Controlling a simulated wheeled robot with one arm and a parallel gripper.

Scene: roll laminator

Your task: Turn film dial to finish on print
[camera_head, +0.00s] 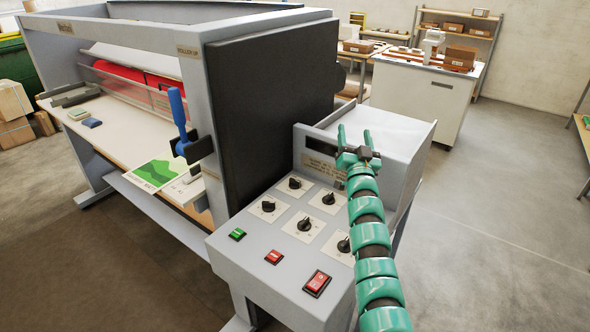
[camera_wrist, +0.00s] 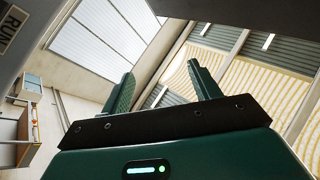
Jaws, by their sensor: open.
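The control panel (camera_head: 255,262) at the front of the laminator carries several black dials on white plates. One dial is at the back (camera_head: 295,183), one at the left (camera_head: 268,206), one in the middle (camera_head: 304,224), one at the right back (camera_head: 328,198) and one at the right front (camera_head: 344,245). Their labels are too small to read, so I cannot tell which is the film dial. A print (camera_head: 154,174) with a green picture lies on the feed table. My gripper (camera_head: 354,134) is open and empty above the back of the panel, its fingers pointing up in the wrist view (camera_wrist: 163,88).
A green button (camera_head: 237,234), a red button (camera_head: 274,257) and a red rocker switch (camera_head: 317,283) sit on the panel's front. A raised grey box (camera_head: 390,138) stands behind the dials. A blue-handled lever (camera_head: 178,107) stands at the left. Open floor lies to the right.

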